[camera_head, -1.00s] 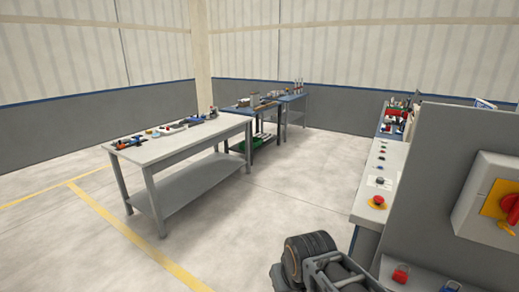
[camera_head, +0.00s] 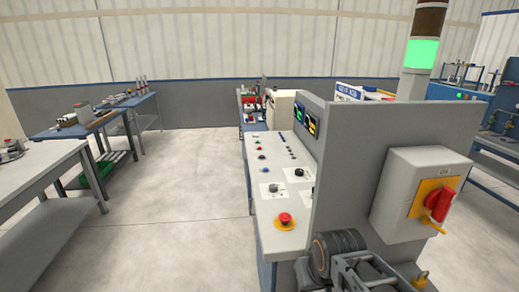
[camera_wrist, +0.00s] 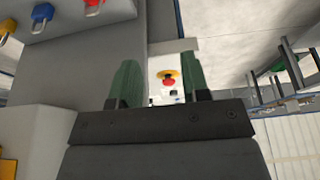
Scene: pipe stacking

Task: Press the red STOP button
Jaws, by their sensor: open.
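A red mushroom button (camera_head: 285,218) on a yellow disc sits at the near end of the pale sloped console top (camera_head: 268,190). I cannot read any STOP lettering on it. In the wrist view the red button (camera_wrist: 169,82) on its yellow disc shows farther off, between the two green fingers. My gripper (camera_wrist: 158,64) is open, with nothing between its fingers, and is apart from the button. The head view shows part of my arm low in the picture, but the fingers cannot be made out there.
A grey upright panel (camera_head: 385,170) stands right of the console top. It carries a box (camera_head: 395,195) with a red rotary switch (camera_head: 438,204) on yellow. Hanging padlocks (camera_wrist: 42,12) show in the wrist view. Workbenches (camera_head: 35,170) stand at left; the floor between is clear.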

